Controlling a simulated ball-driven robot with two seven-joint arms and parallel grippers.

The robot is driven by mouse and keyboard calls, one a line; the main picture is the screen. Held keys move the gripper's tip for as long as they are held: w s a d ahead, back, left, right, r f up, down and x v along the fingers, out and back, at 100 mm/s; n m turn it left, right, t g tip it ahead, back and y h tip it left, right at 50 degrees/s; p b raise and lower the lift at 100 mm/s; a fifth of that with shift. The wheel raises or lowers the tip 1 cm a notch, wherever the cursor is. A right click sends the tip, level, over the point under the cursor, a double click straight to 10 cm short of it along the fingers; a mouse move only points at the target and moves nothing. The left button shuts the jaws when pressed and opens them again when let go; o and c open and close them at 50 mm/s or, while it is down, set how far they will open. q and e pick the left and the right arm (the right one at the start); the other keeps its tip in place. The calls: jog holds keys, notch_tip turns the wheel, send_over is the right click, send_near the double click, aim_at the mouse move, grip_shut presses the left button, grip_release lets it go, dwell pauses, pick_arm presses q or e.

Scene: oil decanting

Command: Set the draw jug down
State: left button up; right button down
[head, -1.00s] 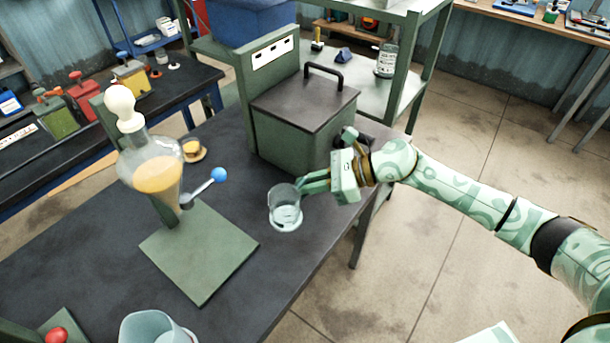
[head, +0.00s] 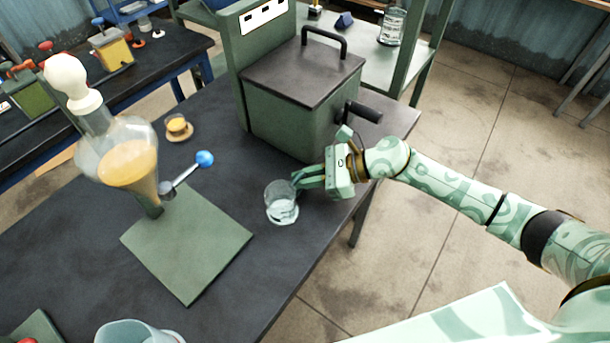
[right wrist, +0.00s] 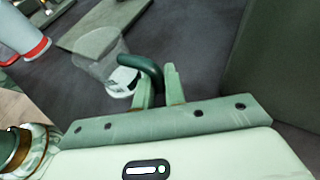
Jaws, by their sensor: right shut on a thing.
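The draw jug (head: 281,204) is a clear glass vessel with a dark handle. It is upright at the table top, between the green stand's base plate and the table's right edge. My right gripper (head: 312,179) is shut on its handle from the right. In the right wrist view, the jug (right wrist: 106,68) shows beyond the fingertips (right wrist: 158,88), with the dark curved handle (right wrist: 140,66) between them. I cannot tell for sure whether its bottom touches the table. My left gripper is not in view.
The dark table (head: 75,243) carries a green stand plate (head: 186,248) under a glass funnel (head: 128,160) of amber oil, with a blue-knobbed lever (head: 204,159). A green lidded box (head: 300,95) stands behind the jug. A pale vessel (head: 135,333) is at the front.

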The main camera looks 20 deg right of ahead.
jog(key=c, duration=1.5)
grip_release()
jog(key=shift+w+d+f, duration=0.1)
jog(key=shift+w+f, duration=0.05)
jog(key=shift+o, duration=0.2)
jog(key=shift+d+r+p, duration=0.1)
jog(key=shift+r+p, duration=0.2)
jog(key=v, duration=1.1)
jog(key=shift+s+d+r+b, duration=0.15)
jog(key=shift+s+d+b, duration=0.05)
jog(key=shift+d+b, duration=0.2)
